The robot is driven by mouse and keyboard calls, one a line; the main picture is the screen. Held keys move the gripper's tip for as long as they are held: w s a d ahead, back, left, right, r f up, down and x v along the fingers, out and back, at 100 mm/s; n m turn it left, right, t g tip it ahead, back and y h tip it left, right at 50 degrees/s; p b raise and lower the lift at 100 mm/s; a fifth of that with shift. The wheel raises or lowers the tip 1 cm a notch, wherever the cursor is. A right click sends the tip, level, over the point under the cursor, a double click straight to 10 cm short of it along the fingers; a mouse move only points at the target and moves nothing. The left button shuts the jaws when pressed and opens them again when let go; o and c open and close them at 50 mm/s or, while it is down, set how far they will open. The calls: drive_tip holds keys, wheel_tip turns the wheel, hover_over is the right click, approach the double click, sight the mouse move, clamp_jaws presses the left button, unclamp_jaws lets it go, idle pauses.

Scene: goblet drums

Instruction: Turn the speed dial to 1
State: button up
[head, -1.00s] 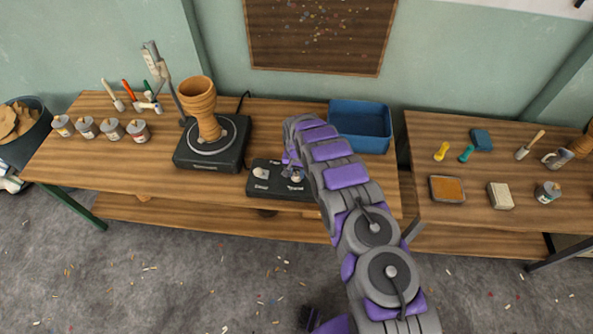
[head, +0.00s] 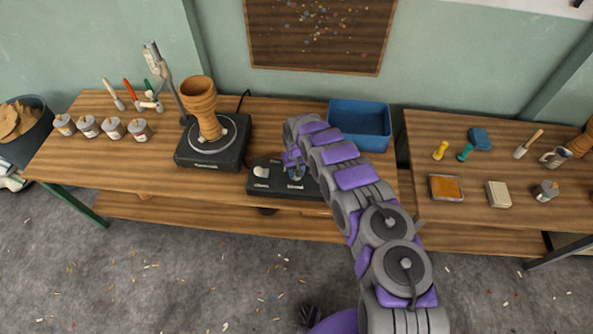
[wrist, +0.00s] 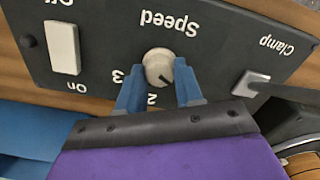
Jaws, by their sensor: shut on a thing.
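The speed dial (wrist: 157,62) is a round, pale knob on the black control panel (wrist: 105,32), which appears upside down in the wrist view. A dark mark shows at the dial's lower right; I cannot read its setting surely. The numbers 3 and 2 show beside the dial; the 1 is not visible. My gripper (wrist: 158,76) has a blue finger on each side of the dial and is shut on it. In the head view the control panel (head: 262,188) lies at the table's front, and my arm hides its right part.
A white on/off switch (wrist: 62,47) and a clamp switch (wrist: 250,84) flank the dial. A black wheel base (head: 205,160) bearing a clay goblet drum (head: 203,103) stands to the left. A blue bin (head: 361,122) sits behind my arm.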

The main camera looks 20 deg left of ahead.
drive_tip(key=shift+w+a+r, duration=0.1)
drive_tip(key=o, duration=1)
drive_tip(key=shift+o, duration=0.2)
wheel_tip(320, 180, up, 17)
drive_tip(key=p, duration=0.2)
